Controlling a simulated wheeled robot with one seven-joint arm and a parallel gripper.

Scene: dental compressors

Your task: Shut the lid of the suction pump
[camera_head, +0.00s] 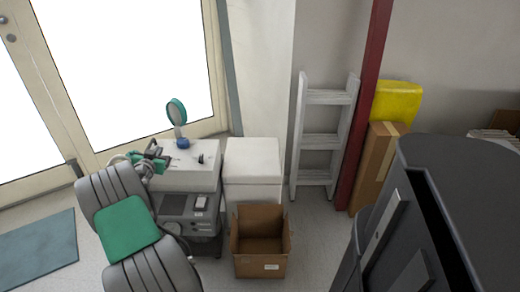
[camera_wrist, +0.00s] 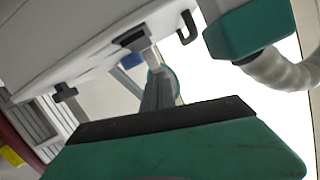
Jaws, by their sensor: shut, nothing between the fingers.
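A white-topped unit (camera_head: 178,176) stands left of centre in the head view, with a grey front section (camera_head: 192,212) below. It is the likeliest suction pump, but no label shows, and I cannot make out a raised lid. In the wrist view, which is upside down, its white casing (camera_wrist: 75,35) fills the upper left.
A green lamp (camera_head: 177,112) stands on the unit. A ribbed grey form with a green pad (camera_head: 124,228) is in front left. A white box (camera_head: 252,162) and an open cardboard box (camera_head: 261,240) stand right. A ladder (camera_head: 324,140) leans behind. A pale hose (camera_wrist: 285,65) hangs near my gripper.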

